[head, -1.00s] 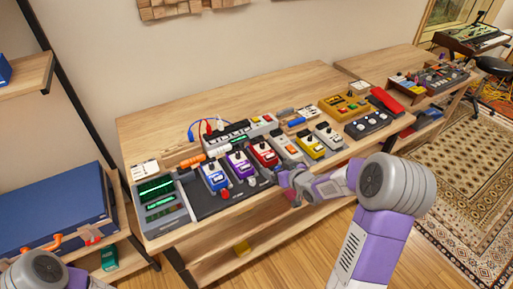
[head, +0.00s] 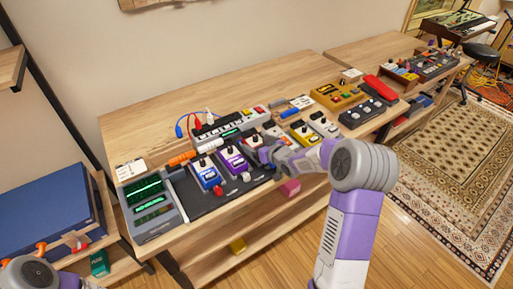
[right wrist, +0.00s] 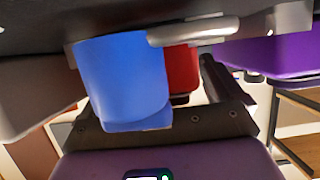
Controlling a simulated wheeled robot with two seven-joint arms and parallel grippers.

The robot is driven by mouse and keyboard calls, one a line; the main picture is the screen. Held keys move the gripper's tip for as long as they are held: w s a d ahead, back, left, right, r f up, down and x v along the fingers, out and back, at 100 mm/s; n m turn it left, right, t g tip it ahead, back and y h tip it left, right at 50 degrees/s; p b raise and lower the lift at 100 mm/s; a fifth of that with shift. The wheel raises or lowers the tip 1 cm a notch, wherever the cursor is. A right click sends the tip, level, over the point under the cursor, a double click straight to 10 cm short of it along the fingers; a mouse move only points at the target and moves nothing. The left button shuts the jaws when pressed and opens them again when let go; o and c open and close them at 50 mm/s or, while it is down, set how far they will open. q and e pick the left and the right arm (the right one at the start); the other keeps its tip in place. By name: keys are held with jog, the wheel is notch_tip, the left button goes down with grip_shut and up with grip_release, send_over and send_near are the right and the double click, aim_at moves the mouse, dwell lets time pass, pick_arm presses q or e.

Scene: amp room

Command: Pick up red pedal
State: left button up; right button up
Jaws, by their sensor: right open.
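The red pedal (head: 252,137) sits on the dark pedalboard (head: 224,192), between the purple pedal (head: 233,159) and a pale pedal (head: 277,133). My right gripper (head: 266,152) is open at its front right and hides much of it. In the right wrist view a strip of the red pedal (right wrist: 182,72) shows behind a blue block-shaped part (right wrist: 122,80), with the purple pedal (right wrist: 275,55) to the right. I cannot tell from the pictures whether the fingers straddle the red pedal. My left gripper is out of view; only part of that arm shows at lower left.
A blue pedal (head: 206,172) and a green-screened device (head: 152,207) stand on the left. Yellow (head: 302,134) and white pedals stand on the right. A power strip (head: 215,130) with cables lies behind. Bare tabletop (head: 150,125) is at the back left.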

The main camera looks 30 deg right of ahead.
jog(key=shift+c, duration=0.2)
jog(key=shift+r, duration=0.1)
jog(key=c, duration=1.3)
